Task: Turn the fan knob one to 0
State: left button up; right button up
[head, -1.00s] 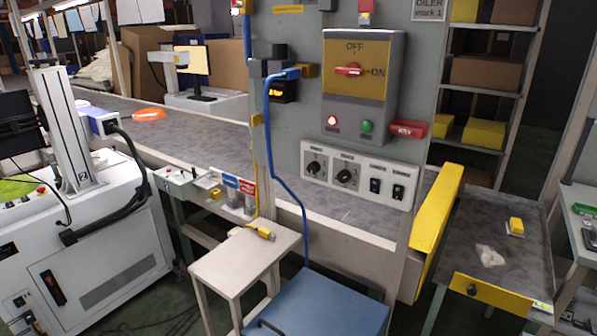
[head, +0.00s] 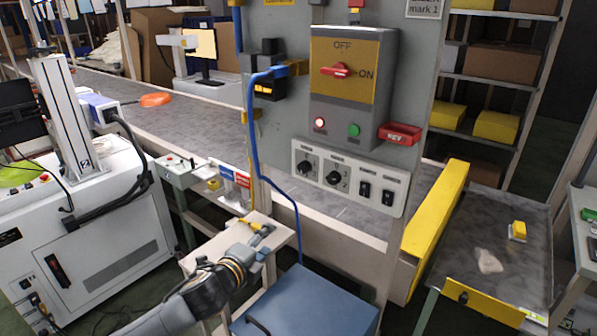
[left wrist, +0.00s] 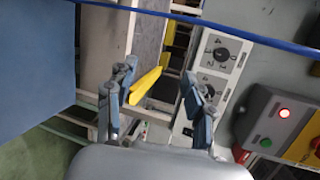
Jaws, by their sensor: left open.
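A pale control panel (head: 350,208) on the grey post carries two black rotary knobs, a left one (head: 305,167) and a right one (head: 334,179). Their labels are too small to read in the head view. In the left wrist view the panel is turned sideways, with the left knob (left wrist: 221,53) above the right knob (left wrist: 208,88); digits surround the left knob. My left gripper (head: 266,245) is open and empty, below and left of the knobs, over the small pale table. In its wrist view the blue fingers (left wrist: 158,72) are apart and clear of both knobs. My right gripper is not in view.
A blue cable (head: 254,130) hangs left of the panel and crosses the wrist view. Two black switches (head: 375,193) sit right of the knobs.

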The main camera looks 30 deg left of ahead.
aim_at(302, 169)
pick_arm(q)
jog(key=w+a+r+m+t+h, duration=0.2)
jog(key=w+r+m+t, duration=0.15)
jog(key=r+m, duration=0.5)
jog(key=shift+n+g, duration=0.25)
jog(key=shift+n, duration=0.6)
jog(key=w+p, duration=0.1)
jog(key=w, duration=0.3)
jog(key=w+r+p, duration=0.1)
jog(key=w, duration=0.4)
jog(key=w+p, duration=0.1)
jog(key=w, duration=0.3)
jog(key=shift+w+a+r, duration=0.1)
jog(key=shift+w+r, duration=0.15)
jog(key=shift+r, duration=0.1)
jog(key=shift+w, duration=0.4)
jog(key=shift+f, duration=0.1)
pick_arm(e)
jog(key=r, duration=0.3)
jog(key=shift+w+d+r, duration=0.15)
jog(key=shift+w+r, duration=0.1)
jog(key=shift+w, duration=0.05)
pick_arm(q)
jog(key=shift+p, duration=0.3)
grip_shut()
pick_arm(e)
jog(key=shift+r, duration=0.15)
